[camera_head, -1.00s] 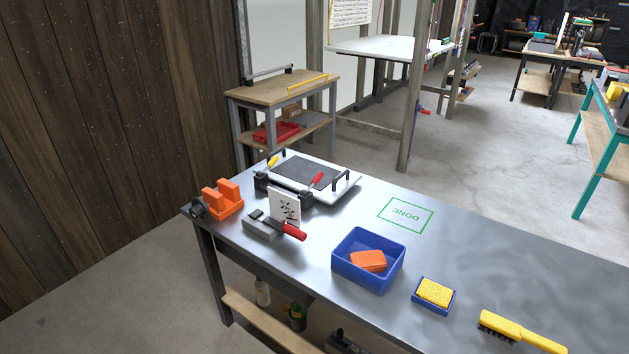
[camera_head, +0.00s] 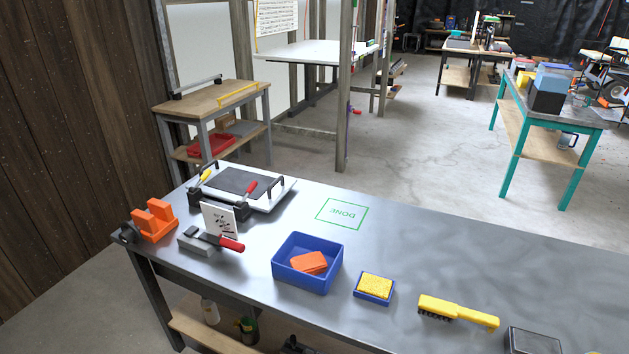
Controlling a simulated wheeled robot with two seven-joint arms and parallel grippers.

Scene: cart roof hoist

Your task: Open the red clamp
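A fixture with a dark grey pad on a white plate (camera_head: 278,196) sits at the back left of the metal workbench. At its front right corner stands a clamp with a red handle (camera_head: 251,187); the handle is tilted up. A clamp with a yellow handle (camera_head: 205,174) is at the fixture's left corner. A grey tool with a red handle (camera_head: 231,244) lies nearer the bench's front edge, beside an upright white card with dark marks (camera_head: 220,220). Neither of my grippers shows in the view.
On the workbench (camera_head: 420,250) are an orange holder (camera_head: 155,220), a blue bin (camera_head: 291,275) with an orange block, a yellow sponge in a blue tray (camera_head: 374,299) and a yellow brush (camera_head: 458,313). The area around the green DONE square (camera_head: 342,225) is clear.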

